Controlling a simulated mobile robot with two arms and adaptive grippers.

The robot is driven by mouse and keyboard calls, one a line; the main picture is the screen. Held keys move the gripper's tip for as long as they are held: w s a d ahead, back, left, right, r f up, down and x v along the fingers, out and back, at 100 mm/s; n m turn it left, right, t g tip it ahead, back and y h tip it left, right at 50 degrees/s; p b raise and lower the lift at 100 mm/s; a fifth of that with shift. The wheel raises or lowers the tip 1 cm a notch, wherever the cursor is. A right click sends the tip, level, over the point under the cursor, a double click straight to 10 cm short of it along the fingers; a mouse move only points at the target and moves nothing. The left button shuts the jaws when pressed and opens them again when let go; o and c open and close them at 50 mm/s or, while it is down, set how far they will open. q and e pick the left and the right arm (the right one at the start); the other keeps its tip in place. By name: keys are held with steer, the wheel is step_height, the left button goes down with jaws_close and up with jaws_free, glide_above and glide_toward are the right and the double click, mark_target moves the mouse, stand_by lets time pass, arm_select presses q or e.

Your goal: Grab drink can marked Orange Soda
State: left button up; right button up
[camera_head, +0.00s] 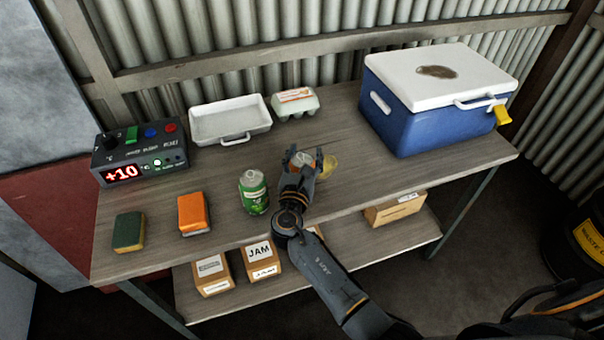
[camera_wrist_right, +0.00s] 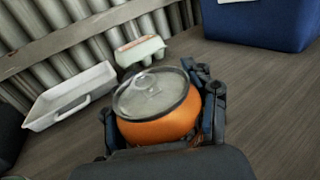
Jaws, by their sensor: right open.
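An orange can (camera_wrist_right: 158,128) with a grey top stands between the fingers of my right gripper (camera_wrist_right: 160,108) in the right wrist view. The fingers are open, one on each side of the can. In the head view my right gripper (camera_head: 304,158) reaches over the table and hides most of this can; only its pale top (camera_head: 303,158) shows between the fingers. The can's label cannot be read. A green can (camera_head: 254,192) stands just left of my right gripper. My left gripper is not in view.
A yellow object (camera_head: 328,166) sits just right of my gripper. A white tray (camera_head: 229,120), an egg carton (camera_head: 295,102) and a blue cooler (camera_head: 425,115) stand behind on the table (camera_head: 345,125).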

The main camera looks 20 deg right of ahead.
jaws_close()
steer(key=shift+r, duration=0.15)
stand_by(0.4)
